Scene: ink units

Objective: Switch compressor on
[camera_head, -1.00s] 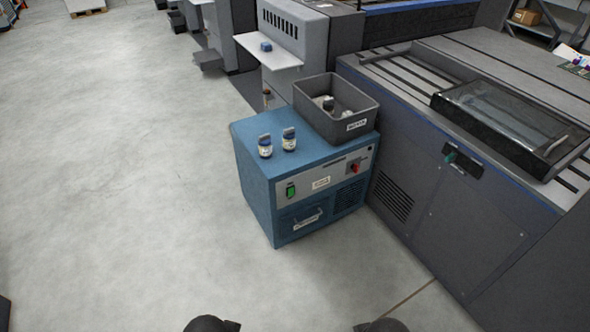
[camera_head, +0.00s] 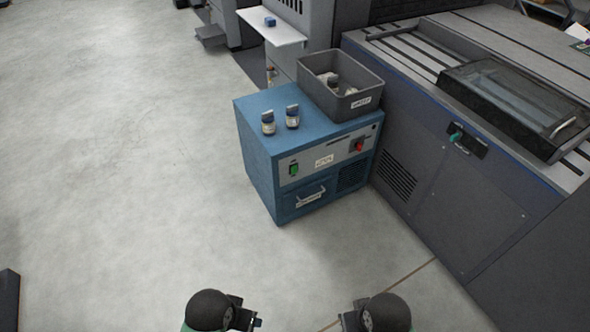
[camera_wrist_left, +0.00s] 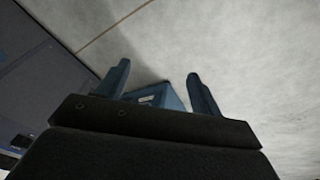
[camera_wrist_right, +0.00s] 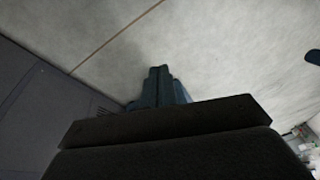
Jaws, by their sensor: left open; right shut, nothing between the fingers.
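The compressor is a blue cabinet (camera_head: 256,152) standing on the floor ahead of me in the head view. Its grey front panel carries a green switch (camera_head: 294,169) at the left and a red knob (camera_head: 359,146) at the right. Below the panel is a drawer with a handle (camera_head: 311,197). My left gripper (camera_head: 256,322) is at the bottom of the head view, short of the cabinet, and its fingers stand apart and empty in the left wrist view (camera_wrist_left: 158,82). My right gripper (camera_head: 346,320) is also short of the cabinet; its fingers are together in the right wrist view (camera_wrist_right: 158,75).
A large grey machine (camera_head: 450,200) stands close on the cabinet's right. The floor in front and to the left is clear.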

